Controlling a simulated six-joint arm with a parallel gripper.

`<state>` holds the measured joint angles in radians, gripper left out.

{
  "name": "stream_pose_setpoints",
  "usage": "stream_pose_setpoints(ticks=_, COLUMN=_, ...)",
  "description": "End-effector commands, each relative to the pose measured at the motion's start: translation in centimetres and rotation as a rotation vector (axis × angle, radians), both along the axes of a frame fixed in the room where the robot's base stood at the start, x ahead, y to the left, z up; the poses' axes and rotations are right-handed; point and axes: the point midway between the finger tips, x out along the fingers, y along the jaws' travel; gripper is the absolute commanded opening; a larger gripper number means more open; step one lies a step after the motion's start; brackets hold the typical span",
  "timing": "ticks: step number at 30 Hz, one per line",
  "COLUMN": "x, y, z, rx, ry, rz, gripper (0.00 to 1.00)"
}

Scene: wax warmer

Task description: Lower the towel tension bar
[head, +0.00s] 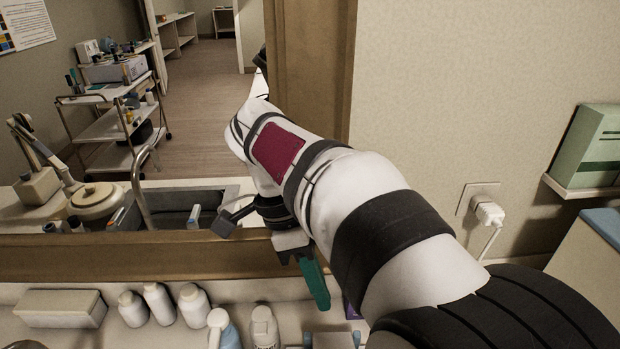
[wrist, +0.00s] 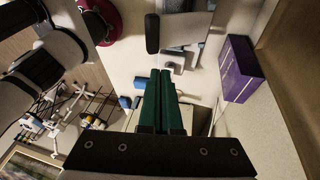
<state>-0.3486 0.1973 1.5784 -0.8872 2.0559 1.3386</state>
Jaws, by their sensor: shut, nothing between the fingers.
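My gripper (head: 318,303) reaches down over the counter in the head view, its green fingers together and empty. In the wrist view my gripper (wrist: 165,74) is also shut. Just beyond its tips stands a metal fixture (wrist: 174,62) with a grey plate (wrist: 187,29) and a dark rounded bar or handle (wrist: 152,34). The fingertips appear close to its base; whether they touch it I cannot tell. I cannot say for sure which part is the towel tension bar. In the head view, only a bit of a metal device shows at the bottom edge, below the gripper.
A purple box (wrist: 239,68) stands right of the fixture in the wrist view. A dark red round object (wrist: 100,20) is at the upper left. In the head view, white bottles (head: 159,304) and a pale box (head: 60,308) line the counter by a wooden frame (head: 110,256).

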Motion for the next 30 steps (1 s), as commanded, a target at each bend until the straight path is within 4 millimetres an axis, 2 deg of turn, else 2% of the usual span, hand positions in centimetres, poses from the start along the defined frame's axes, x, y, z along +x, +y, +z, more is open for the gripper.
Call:
stream_pose_setpoints(ticks=14, x=-2.2, y=-2.8, z=-9.0, rx=0.002, ry=0.003, rz=0.003, gripper=0.00)
stream_pose_setpoints(ticks=18, x=-3.4, y=-2.6, z=-11.0, rx=0.003, ry=0.001, rz=0.003, gripper=0.00)
stream_pose_setpoints(ticks=24, x=-4.1, y=-2.6, z=-12.2, rx=0.003, ry=0.000, rz=0.005, gripper=0.00)
stream_pose_setpoints(ticks=30, x=-4.2, y=-2.5, z=-12.3, rx=0.004, ry=-0.001, rz=0.004, gripper=0.00)
